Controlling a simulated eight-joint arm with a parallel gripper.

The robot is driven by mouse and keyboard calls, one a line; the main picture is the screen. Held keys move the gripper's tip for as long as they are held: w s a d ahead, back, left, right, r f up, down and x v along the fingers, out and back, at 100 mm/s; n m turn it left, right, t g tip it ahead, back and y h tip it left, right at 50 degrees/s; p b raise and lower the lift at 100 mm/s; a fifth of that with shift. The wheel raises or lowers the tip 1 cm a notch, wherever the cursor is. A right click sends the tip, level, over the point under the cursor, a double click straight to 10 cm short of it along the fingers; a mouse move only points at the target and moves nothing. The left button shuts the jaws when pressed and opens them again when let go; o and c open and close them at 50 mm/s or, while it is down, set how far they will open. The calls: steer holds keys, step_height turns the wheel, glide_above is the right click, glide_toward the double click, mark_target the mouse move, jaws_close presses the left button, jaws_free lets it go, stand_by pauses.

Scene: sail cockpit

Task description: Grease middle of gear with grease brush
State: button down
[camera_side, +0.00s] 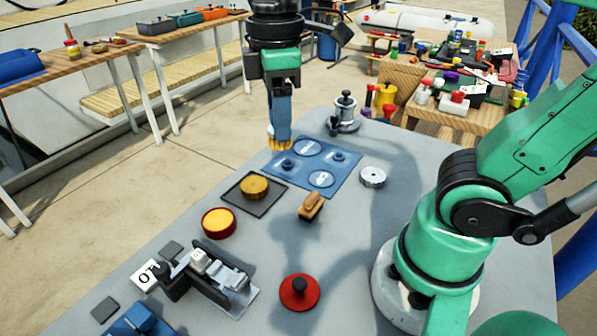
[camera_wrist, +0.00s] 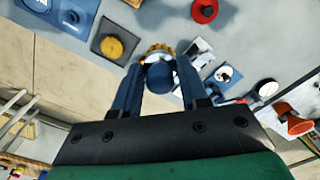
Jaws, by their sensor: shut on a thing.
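My gripper (camera_side: 280,122) is shut on the blue grease brush (camera_wrist: 160,73), which points down with yellow bristles (camera_side: 279,143). In the side view the bristles show at the far edge of the blue mat, seemingly above the table. A golden gear (camera_side: 254,187) lies on a dark square plate (camera_side: 268,209), in front and to the left of the brush in that view. The gear also shows left of the brush in the wrist view (camera_wrist: 112,46). A red round tin with yellow content (camera_side: 218,222) stands nearer the camera, apart from the gear.
The blue mat (camera_side: 347,161) bears small blue parts. A silver gear (camera_side: 373,177), a wooden block (camera_side: 311,207), a red disc with a black knob (camera_side: 299,292) and a metal clamp-like fixture (camera_side: 220,268) stand on the grey table. A metal knobbed item (camera_side: 346,115) stands at the back.

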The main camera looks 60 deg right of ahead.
steer(key=shift+w+d+f, duration=1)
steer(key=shift+w+f, duration=0.4)
steer(key=shift+f, duration=1.3)
steer(key=shift+w+d+f, duration=1.05)
steer(key=shift+w+f, duration=0.3)
steer(key=shift+f, duration=1.35)
steer(key=shift+w+d+f, duration=1)
steer(key=shift+w+f, duration=0.4)
steer(key=shift+f, duration=1.3)
steer(key=shift+w+f, duration=0.15)
steer(key=shift+f, duration=0.15)
steer(key=shift+w+r, duration=0.2)
steer(key=shift+w, duration=1.15)
steer(key=shift+w+r, duration=0.15)
steer(key=shift+w, duration=1.15)
steer(key=shift+s+r, duration=0.2)
steer(key=shift+s, duration=1.25)
steer(key=shift+s+r, duration=0.15)
steer(key=shift+s, duration=1.3)
steer(key=shift+w, duration=3)
steer(key=shift+s, duration=3.05)
steer(key=shift+w+f, duration=0.1)
steer(key=shift+w, duration=0.05)
step_height(320, 180, up, 7)
steer(key=shift+f, duration=0.15)
steer(key=shift+f, duration=0.1)
